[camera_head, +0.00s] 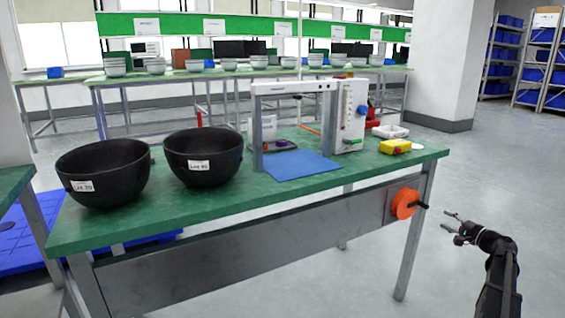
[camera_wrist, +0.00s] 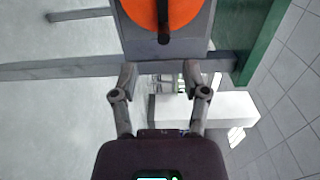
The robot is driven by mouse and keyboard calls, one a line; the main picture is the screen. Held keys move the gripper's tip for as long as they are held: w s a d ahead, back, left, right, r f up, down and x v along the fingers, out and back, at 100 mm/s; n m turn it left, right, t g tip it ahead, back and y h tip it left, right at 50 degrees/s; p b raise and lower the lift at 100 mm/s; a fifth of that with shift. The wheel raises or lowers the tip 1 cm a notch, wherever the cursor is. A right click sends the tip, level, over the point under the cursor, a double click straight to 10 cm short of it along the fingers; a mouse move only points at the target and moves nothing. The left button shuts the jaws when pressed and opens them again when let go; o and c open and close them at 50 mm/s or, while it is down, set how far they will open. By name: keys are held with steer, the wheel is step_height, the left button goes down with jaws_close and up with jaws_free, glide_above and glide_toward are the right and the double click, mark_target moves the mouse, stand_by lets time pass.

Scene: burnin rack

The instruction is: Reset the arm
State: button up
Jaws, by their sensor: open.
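My gripper (camera_head: 453,228) is at the lower right in the head view, off the right end of the green table (camera_head: 330,185). It is open, with nothing between its fingers. In the wrist view my gripper (camera_wrist: 161,77) shows both fingers spread apart. The orange hand wheel (camera_head: 404,203) with a black handle is on the table's right end, to the left of my gripper and apart from it. The orange wheel also shows at the top of the wrist view (camera_wrist: 160,12), beyond the fingertips.
Another bench with bowls stands behind. The floor to the right (camera_head: 500,170) is clear.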

steer(key=s+a+f+n+g+p, duration=0.1)
steer(key=a+f+n+g+p, duration=0.15)
steer(key=a, duration=0.85)
steer(key=s+a+f+n+g+p, duration=0.15)
steer(key=a+g, duration=0.25)
steer(key=a, duration=0.6)
steer(key=s+a+f+n+g+p, duration=0.1)
steer(key=s+a+f+n+g, duration=0.2)
steer(key=a, duration=0.8)
steer(key=s+a+n+g+h+p, duration=0.6)
steer(key=s+a+g+h, duration=0.1)
steer(key=s+a, duration=0.95)
step_height(320, 180, up, 38)
steer(key=d+p, duration=0.1)
steer(key=p, duration=3.7)
steer(key=shift+s+f, duration=0.15)
